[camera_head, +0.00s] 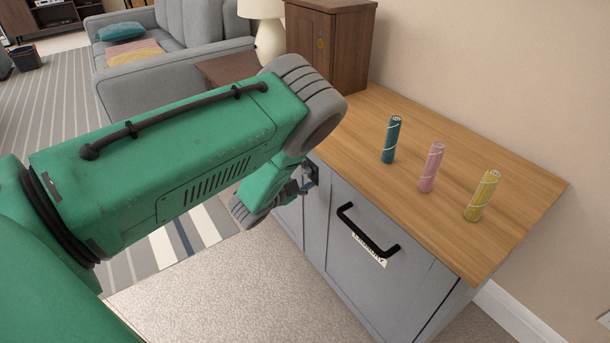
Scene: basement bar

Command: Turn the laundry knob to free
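My green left arm reaches across from the left to the grey cabinet (335,250). My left gripper (305,184) is at the upper part of the cabinet front, left of the black handle (368,232). Only small dark parts of it show, and I cannot tell whether its fingers are open or shut, or whether they touch anything. A white label (369,251) with dark lettering, partly covered by the handle, is on the front. I cannot make out the laundry knob; my arm and gripper hide part of the cabinet front. My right gripper is not in view.
On the wooden top (455,230) stand a teal cylinder (391,140), a pink cylinder (431,168) and a yellow cylinder (481,196). A brown wooden box (330,45) stands at its far end. Carpet (215,300) is clear before the cabinet. A grey sofa (165,75) is behind.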

